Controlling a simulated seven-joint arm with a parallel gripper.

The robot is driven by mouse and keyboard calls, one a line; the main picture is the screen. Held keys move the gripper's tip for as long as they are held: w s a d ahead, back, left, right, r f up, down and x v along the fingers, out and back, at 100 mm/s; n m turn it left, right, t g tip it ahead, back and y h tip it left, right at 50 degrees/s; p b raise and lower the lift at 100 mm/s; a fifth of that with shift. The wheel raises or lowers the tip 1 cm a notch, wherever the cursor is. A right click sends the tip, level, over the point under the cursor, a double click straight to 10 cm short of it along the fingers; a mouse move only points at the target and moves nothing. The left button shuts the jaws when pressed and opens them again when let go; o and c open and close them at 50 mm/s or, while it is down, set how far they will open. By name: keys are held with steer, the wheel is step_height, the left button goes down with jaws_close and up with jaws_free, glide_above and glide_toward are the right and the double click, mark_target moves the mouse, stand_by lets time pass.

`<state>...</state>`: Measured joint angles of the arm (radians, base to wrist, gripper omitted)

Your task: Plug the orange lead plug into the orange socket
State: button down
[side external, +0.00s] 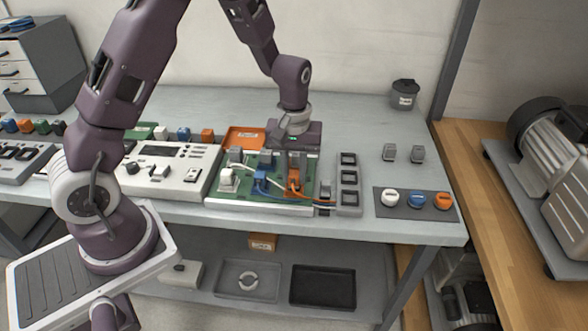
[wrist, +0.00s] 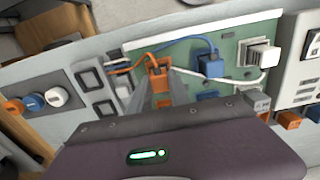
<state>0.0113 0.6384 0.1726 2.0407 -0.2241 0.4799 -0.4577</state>
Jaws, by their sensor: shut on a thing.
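The orange lead plug (side external: 293,182) is between the fingers of my gripper (side external: 294,168), over the right part of the green board (side external: 268,162). In the wrist view the orange plug (wrist: 159,76) shows at the fingertips (wrist: 160,92), with its orange lead (wrist: 135,67) running left. My gripper is shut on the plug, pointing down. I cannot make out a separate orange socket; the plug and fingers cover that part of the board. I cannot tell whether the plug is seated or just above the board.
A blue plug (side external: 261,180) and a white plug (side external: 228,178) with their leads are left of my gripper. A block of dark square openings (side external: 348,178) stands to the right. White, blue and orange knobs (side external: 415,201) sit farther right. An orange tray (side external: 244,139) lies behind the board.

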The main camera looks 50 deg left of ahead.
steer(key=shift+f, duration=0.4)
stand_by(0.3)
steer(key=c, duration=0.8)
jaws_free()
steer(key=shift+r, duration=3.55)
